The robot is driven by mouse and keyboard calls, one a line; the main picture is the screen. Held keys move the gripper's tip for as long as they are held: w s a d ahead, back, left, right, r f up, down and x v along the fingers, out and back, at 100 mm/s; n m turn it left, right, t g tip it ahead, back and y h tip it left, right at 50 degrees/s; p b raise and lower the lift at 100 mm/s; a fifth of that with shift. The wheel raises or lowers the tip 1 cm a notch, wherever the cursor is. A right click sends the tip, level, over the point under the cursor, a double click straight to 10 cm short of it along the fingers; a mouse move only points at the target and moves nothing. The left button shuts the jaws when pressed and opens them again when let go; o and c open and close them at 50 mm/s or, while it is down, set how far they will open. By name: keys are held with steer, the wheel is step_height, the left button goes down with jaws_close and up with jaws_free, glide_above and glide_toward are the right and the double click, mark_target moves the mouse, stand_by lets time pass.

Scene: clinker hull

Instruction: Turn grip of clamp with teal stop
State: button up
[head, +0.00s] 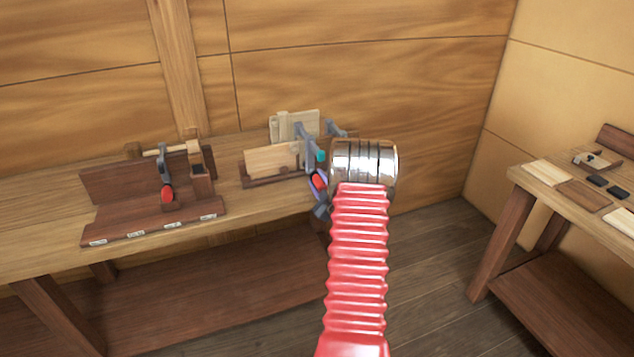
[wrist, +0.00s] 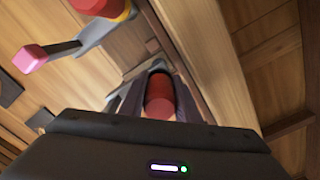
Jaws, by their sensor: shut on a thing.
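The clamp with the teal stop (head: 320,156) stands at the right end of the left bench in the head view, its grey bar beside a light board. Its red grip (head: 319,181) is below the stop. My gripper (head: 318,192) is at this grip, partly hidden by my arm. In the wrist view, the red grip (wrist: 160,98) sits between my dark fingers (wrist: 157,82), which are shut on it. The teal stop does not show in the wrist view.
Another clamp with a pink stop (wrist: 30,58) and a red grip (wrist: 98,5) is close by at upper left in the wrist view. A clamp with a red grip (head: 167,194) is on a wooden stand (head: 128,199) at left. A second bench (head: 535,190) is at right.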

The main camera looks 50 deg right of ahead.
steer(key=n, duration=0.4)
steer(key=shift+w+a+n, duration=0.15)
steer(key=shift+w+n, duration=0.05)
steer(key=shift+n, duration=0.2)
steer(key=n, duration=0.4)
steer(key=o, duration=1)
steer(key=shift+o, duration=0.2)
steer(key=shift+s, duration=0.1)
steer(key=shift+s, duration=0.1)
steer(key=shift+s, duration=0.25)
steer(key=v, duration=1.3)
